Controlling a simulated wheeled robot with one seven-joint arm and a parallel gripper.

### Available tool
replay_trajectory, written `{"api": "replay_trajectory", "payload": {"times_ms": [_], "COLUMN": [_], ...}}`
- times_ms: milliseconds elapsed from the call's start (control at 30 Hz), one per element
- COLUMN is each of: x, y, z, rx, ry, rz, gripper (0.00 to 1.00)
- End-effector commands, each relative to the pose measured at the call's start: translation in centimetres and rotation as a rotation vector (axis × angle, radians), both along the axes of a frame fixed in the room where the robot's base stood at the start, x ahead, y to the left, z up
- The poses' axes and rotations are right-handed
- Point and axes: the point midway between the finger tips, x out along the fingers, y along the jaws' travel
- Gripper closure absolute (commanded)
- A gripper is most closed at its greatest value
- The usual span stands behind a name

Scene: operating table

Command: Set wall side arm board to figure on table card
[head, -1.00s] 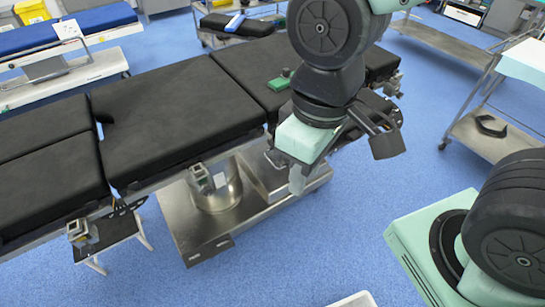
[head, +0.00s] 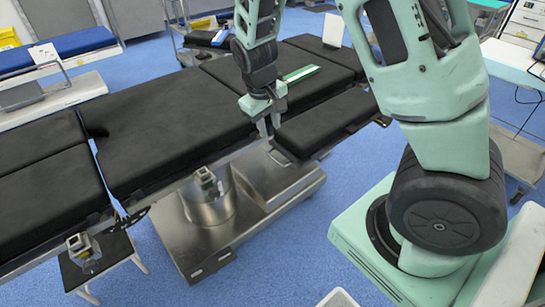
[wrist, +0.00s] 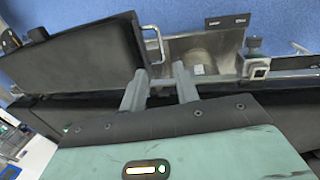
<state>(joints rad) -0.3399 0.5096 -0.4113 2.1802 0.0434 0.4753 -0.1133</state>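The operating table (head: 170,115) has black pads and runs from left to upper right. A black padded arm board (head: 330,122) lies along its near side at the right; it also shows at the left of the wrist view (wrist: 85,62). My gripper (head: 268,130) points down at the board's left end, beside the table edge. In the wrist view its two fingers (wrist: 160,85) stand apart with a gap between them. A bent metal bar (wrist: 158,42) at the board's end is just beyond the fingertips; contact cannot be told.
A green and white item (head: 300,74) lies on the table pad. Metal rail clamps (head: 206,180) sit along the near side, above the steel base (head: 250,220). A blue bed (head: 60,48) stands at upper left.

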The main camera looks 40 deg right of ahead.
Motion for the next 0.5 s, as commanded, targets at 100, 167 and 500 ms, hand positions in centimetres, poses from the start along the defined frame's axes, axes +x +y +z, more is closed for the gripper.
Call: {"api": "replay_trajectory", "payload": {"times_ms": [100,167,500], "x": [-0.1,-0.1,0.0], "y": [-0.6,-0.7,-1.8], "z": [-2.8,-4.1,-10.3], "rx": [-0.001,0.0,0.001], "ry": [0.006,0.005,0.004], "rz": [-0.002,-0.003,-0.002], "gripper": [0.69,0.69,0.69]}}
